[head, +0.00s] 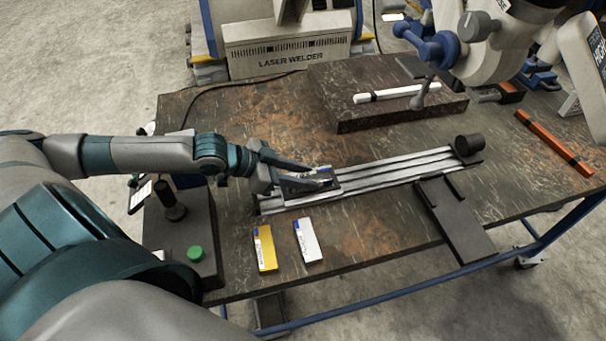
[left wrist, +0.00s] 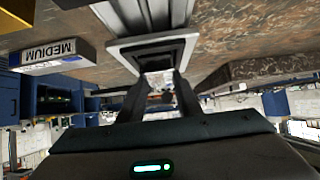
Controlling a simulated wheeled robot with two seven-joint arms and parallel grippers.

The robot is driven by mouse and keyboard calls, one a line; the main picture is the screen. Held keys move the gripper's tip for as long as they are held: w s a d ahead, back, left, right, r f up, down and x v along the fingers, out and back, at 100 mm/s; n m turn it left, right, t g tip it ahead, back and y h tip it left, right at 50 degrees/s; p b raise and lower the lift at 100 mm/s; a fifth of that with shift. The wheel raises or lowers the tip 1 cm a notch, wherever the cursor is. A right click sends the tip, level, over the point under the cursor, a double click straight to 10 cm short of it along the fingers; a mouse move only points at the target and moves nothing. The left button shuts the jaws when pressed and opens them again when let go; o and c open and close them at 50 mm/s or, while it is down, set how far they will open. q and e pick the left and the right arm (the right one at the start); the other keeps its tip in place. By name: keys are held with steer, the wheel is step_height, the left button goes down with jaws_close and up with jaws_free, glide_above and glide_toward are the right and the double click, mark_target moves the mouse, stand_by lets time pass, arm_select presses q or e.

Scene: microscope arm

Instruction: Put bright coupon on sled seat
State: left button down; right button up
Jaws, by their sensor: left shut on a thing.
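In the left wrist view, a pale piece (left wrist: 158,80) shows between the fingers, against the sled and rail. The fingers hide much of the seat, so I cannot tell whether the coupon rests flat in it. My right gripper is not in view.
A yellow coupon (head: 264,249) and a whitish coupon (head: 308,240) lie in front of the rail; one reads MEDIUM in the left wrist view (left wrist: 48,56). A control box with a green button (head: 195,254) stands left. A dark slab (head: 385,115) lies behind. Microscope parts (head: 480,50) overhang the right.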

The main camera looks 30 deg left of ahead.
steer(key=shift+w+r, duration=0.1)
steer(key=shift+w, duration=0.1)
arm_select(q)
steer(key=c, duration=1.3)
jaws_free()
steer(key=shift+f, duration=0.1)
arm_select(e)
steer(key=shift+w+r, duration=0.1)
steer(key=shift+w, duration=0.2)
arm_select(q)
steer(key=shift+s, duration=0.1)
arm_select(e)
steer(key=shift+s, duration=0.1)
